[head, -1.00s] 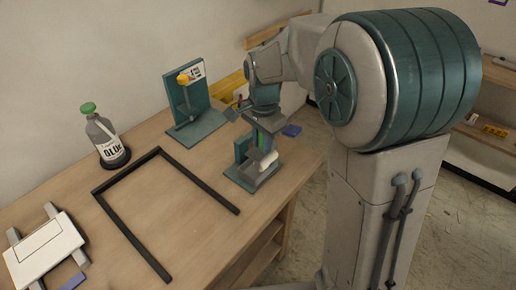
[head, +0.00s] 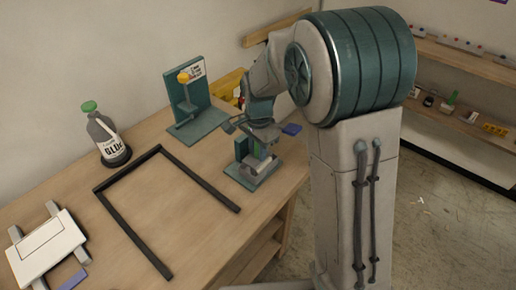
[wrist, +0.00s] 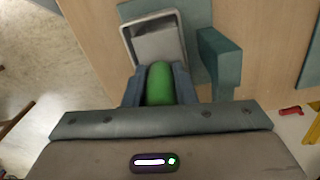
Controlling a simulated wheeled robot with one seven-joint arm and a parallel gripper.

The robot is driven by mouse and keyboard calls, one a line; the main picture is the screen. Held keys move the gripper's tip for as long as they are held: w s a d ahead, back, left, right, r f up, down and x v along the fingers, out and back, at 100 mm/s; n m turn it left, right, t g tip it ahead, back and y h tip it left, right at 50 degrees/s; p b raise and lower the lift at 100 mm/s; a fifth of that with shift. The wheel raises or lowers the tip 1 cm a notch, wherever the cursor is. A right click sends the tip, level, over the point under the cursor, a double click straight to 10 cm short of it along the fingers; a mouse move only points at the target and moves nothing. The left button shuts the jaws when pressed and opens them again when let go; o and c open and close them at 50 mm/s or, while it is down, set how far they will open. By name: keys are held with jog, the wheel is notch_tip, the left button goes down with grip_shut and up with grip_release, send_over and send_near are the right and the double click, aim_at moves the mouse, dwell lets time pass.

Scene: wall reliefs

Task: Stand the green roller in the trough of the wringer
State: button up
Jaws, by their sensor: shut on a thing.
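The green roller (wrist: 160,83) is clamped between the two jaws of my gripper (wrist: 160,88) in the wrist view. My gripper also shows in the head view (head: 262,146), low over the wringer. The wringer (head: 243,175) stands near the table's right edge, with a teal base and a teal upright block (wrist: 219,65). Its pale grey trough (wrist: 155,42) lies just beyond the roller's far end in the wrist view. The roller's lower end is hidden, so I cannot tell whether it touches the trough.
A teal stand with a yellow knob (head: 184,77) is behind the wringer. A glue bottle (head: 105,140), a dark open frame (head: 125,222) and a white panel (head: 45,245) are on the table's left.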

jog(key=shift+s+f, duration=0.15)
jog(key=shift+f, duration=0.35)
grip_shut()
jog(key=o, duration=0.9)
grip_release()
jog(key=shift+s+f, duration=0.1)
jog(key=shift+f, duration=0.05)
jog(key=r, duration=1.3)
jog(key=shift+w+d, duration=0.1)
jog(key=shift+w, duration=0.2)
jog(key=shift+r, duration=0.2)
jog(key=shift+s+d+r, duration=0.15)
jog(key=shift+s+r, duration=0.05)
jog(key=shift+s+d+f+n+t, duration=0.45)
jog(key=shift+s+d+n, duration=1.25)
jog(key=shift+s, duration=1.55)
jog(key=shift+s+d+f+n+t, duration=0.5)
jog(key=shift+s+d+n, duration=1.2)
jog(key=shift+s, duration=1.6)
jog(key=shift+s+d+f+n+t, duration=0.45)
jog(key=shift+s+d+n, duration=1.25)
jog(key=shift+s, duration=1.55)
